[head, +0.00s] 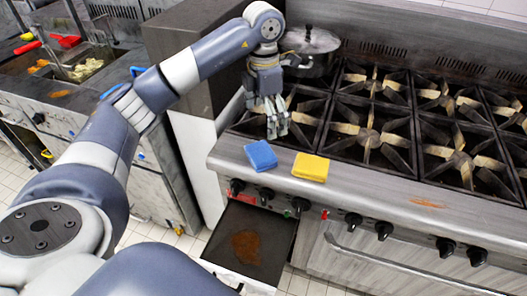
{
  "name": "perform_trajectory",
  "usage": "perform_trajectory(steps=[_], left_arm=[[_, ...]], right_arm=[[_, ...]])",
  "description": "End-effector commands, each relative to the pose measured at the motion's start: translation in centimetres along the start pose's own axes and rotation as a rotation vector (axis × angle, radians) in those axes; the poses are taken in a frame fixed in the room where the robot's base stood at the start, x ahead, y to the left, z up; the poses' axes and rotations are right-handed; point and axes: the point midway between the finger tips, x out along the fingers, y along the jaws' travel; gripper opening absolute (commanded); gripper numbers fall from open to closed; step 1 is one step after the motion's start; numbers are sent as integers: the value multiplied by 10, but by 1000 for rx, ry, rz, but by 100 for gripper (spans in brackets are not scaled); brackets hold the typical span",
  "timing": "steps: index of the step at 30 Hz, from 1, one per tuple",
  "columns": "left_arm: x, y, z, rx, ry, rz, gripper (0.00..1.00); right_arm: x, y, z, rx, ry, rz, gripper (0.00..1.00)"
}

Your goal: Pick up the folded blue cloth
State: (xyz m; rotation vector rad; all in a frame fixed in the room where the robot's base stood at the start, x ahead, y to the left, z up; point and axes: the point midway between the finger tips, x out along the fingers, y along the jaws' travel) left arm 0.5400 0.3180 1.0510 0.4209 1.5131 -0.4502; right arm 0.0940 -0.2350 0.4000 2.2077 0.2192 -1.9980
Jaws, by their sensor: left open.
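The folded blue cloth (260,156) lies flat on the front ledge of the stove, at its left end. A folded yellow cloth (311,167) lies just to its right, with a small gap between them. My left gripper (277,131) points down above and slightly behind the blue cloth, near the ledge and the left burners. It is open and holds nothing, and it looks apart from the cloth. My right gripper does not show.
The stove (440,215) has several burner grates to the right, with a lidded pot (312,52) at the back left. An open drawer (279,285) with a brown stain juts out below the knobs. A sink counter (60,97) stands at the left.

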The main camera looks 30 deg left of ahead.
Motion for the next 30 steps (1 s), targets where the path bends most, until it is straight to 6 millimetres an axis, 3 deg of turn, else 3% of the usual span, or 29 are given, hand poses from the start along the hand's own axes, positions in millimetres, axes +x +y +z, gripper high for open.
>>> perform_trajectory(steps=[9, 17, 25, 30], left_arm=[[41, 5, -8, -10, 25, 13, 100], [60, 4, -10, -8, 22, 13, 100], [96, 2, -16, -9, 22, 11, 100], [104, 3, -16, -8, 18, 14, 100]], right_arm=[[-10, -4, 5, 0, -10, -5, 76], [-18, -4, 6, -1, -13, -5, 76], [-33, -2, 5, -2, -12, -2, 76], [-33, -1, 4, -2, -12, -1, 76]])
